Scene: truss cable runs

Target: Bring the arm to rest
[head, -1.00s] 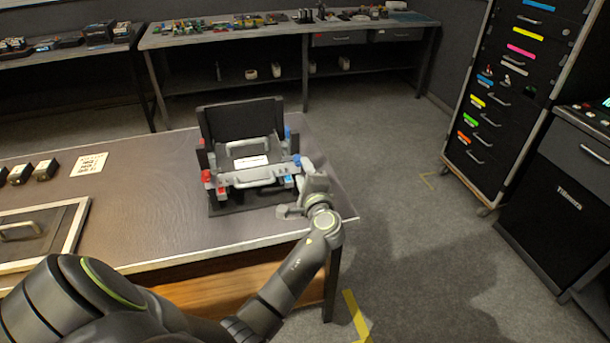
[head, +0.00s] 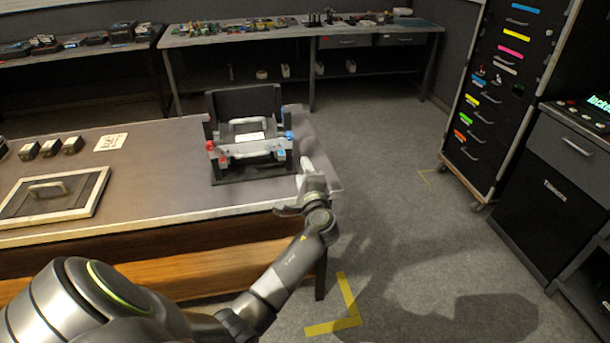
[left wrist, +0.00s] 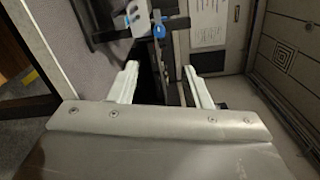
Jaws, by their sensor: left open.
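My left arm comes in from the lower left of the head view. Its gripper (head: 296,187) is at the table's right front corner, in front of and to the right of the black device. In the left wrist view the two pale fingers of the gripper (left wrist: 165,85) stand apart with nothing held between them. The black device (head: 248,130) stands upright on the table (head: 150,175), with grey handles and red and blue knobs. A blue knob (left wrist: 159,31) shows beyond the fingertips in the left wrist view. My right gripper is not in view.
A framed panel with a handle (head: 90,196) lies at the table's left. Several small black blocks (head: 50,147) and a printed sheet (head: 110,142) lie behind it. A drawer cabinet (head: 500,90) stands at the right. The floor (head: 400,210) between is clear.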

